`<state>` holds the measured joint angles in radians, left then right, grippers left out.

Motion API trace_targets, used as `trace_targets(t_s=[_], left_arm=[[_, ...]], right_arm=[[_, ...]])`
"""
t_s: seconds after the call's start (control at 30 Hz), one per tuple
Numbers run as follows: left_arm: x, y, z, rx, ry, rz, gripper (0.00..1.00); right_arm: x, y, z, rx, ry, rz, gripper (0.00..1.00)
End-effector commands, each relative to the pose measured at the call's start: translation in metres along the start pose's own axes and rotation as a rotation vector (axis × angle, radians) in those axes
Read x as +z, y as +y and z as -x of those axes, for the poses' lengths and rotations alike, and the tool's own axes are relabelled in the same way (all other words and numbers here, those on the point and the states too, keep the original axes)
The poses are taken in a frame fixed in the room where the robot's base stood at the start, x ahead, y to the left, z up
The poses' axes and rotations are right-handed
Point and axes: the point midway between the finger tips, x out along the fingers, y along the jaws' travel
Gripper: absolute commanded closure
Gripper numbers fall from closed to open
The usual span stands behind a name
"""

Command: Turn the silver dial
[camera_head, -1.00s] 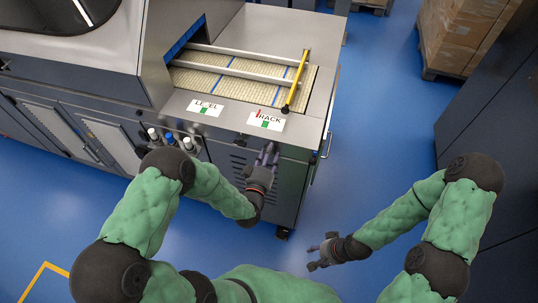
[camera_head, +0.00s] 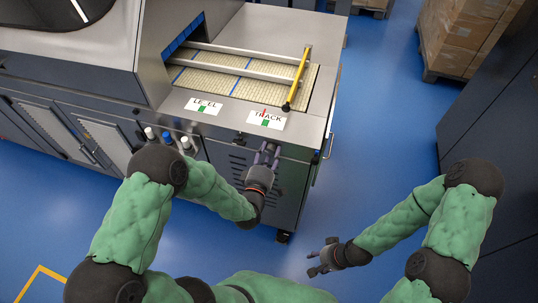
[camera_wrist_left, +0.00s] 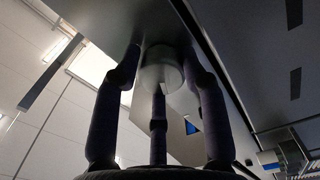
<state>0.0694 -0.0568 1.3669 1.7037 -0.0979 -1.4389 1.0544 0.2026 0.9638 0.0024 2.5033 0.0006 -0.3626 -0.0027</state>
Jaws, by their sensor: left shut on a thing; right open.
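The silver dial (camera_wrist_left: 160,72) is a round metal knob on the front of the machine, seen in the left wrist view. My left gripper (camera_head: 268,150) is shut on it, its fingers around the knob (camera_wrist_left: 158,85). In the head view the gripper hides the dial, just below the TRACK card (camera_head: 276,123). That card has a green mark, and a small red pointer stands about above it. My right gripper (camera_head: 318,262) is open and empty, low over the floor.
The machine's belt (camera_head: 215,79) with blue stripes lies between rails, a yellow bar (camera_head: 298,80) across its right end. The LEVEL card (camera_head: 203,106) and several knobs (camera_head: 167,138) are to the left. Blue floor (camera_head: 370,130) is clear to the right.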

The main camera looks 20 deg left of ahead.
Motion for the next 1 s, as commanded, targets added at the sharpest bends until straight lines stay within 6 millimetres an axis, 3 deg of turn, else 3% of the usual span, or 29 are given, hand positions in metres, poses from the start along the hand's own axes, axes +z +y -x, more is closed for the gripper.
trace_targets(t_s=[0.03,0.6,1.0], left_arm=[[0.008,-0.009,0.005,-0.021,-0.02,0.044,0.9],[0.009,-0.005,0.005,-0.023,-0.021,0.555,0.9],[0.008,-0.002,0.005,-0.024,-0.02,0.754,0.9]], right_arm=[[0.0,0.001,-0.004,0.0,0.0,0.0,0.5],[-0.001,0.009,-0.025,0.0,0.0,0.0,0.5],[-0.001,0.012,-0.034,0.0,0.0,0.0,0.5]])
